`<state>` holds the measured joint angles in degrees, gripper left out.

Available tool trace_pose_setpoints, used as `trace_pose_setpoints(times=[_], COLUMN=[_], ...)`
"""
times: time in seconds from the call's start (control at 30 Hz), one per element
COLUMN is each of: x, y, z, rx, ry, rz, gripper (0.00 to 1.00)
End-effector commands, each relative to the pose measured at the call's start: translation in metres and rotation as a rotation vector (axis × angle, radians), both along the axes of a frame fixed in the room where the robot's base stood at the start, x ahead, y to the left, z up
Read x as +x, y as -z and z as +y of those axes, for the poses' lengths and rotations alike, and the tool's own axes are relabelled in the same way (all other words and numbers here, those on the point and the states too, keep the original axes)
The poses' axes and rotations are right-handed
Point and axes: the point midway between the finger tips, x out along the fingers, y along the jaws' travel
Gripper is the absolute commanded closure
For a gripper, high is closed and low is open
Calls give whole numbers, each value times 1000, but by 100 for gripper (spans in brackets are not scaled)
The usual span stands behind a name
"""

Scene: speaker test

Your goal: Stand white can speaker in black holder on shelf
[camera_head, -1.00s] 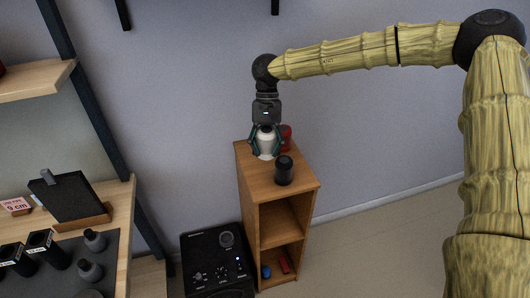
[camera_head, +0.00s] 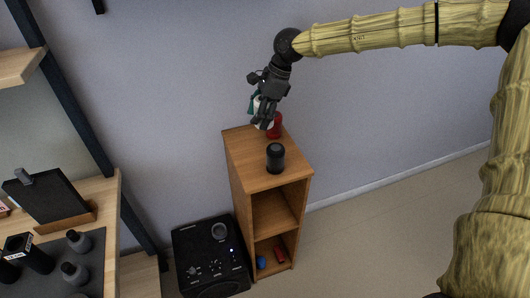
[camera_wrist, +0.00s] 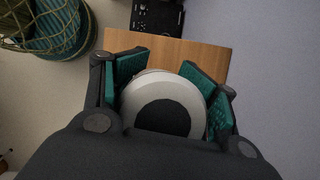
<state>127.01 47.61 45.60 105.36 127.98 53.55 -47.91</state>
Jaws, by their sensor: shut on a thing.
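The white can speaker (camera_head: 259,106) is held in my gripper (camera_head: 262,117), tilted and partly hidden by the fingers, at the back of the wooden cabinet top. In the wrist view the speaker (camera_wrist: 165,84) shows its pale round end with a dark centre, between the teal pads of my gripper (camera_wrist: 170,72). A black square holder (camera_head: 36,258) with a white label stands on the dark mat of the shelf (camera_head: 108,196) at the left. Part of another black piece shows at the left edge.
On the wooden cabinet (camera_head: 240,150) stand a black can speaker (camera_head: 275,158) and a red can (camera_head: 275,126) close to my gripper. A black box speaker (camera_head: 205,252) is on the floor. Grey bottle-shaped pieces (camera_head: 75,272) and a black panel on a wooden stand (camera_head: 48,196) share the shelf.

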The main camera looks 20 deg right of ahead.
Motion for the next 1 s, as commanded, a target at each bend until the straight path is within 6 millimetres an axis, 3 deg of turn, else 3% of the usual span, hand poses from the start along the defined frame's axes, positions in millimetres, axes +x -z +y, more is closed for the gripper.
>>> trace_pose_setpoints(times=[0.7, 1.0], x=[19, 23], y=[-23, -31], z=[-22, -28], rx=[-1, 1], ry=[886, 1130], rz=[-4, 0], gripper=[81, 81])
